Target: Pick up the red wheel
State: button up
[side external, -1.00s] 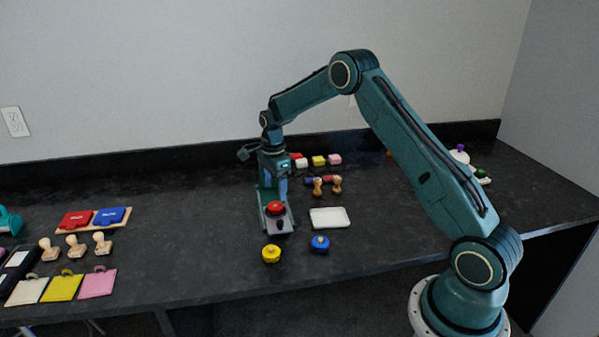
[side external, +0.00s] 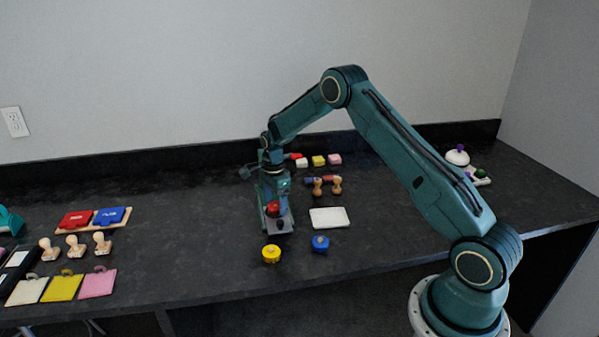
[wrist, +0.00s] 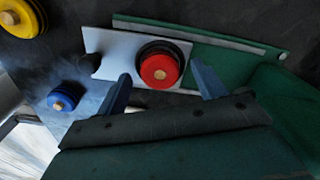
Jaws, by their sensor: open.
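The red wheel (side external: 273,208) sits on a pale grey plate (side external: 281,223) in front of a green upright part. My gripper (wrist: 161,76) is open, with one blue finger on each side of the wheel in the picture and a gap visible on both sides. In the side view my gripper (side external: 273,199) is low over the wheel and partly hides the stand.
A yellow wheel (side external: 271,254) and a blue wheel (side external: 321,243) lie in front. A white tray (side external: 330,217) and wooden-handled stamps (side external: 318,187) are to the right. Coloured blocks (side external: 318,160) stand behind. Stamps and coloured pads lie at left. The dark table between is clear.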

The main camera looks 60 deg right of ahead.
aim_at(276, 205)
dwell(0.4)
jog(key=c, duration=1.2)
jog(key=shift+o, duration=0.2)
jog(key=shift+r, duration=0.1)
notch_tip(276, 205, up, 20)
dwell(0.3)
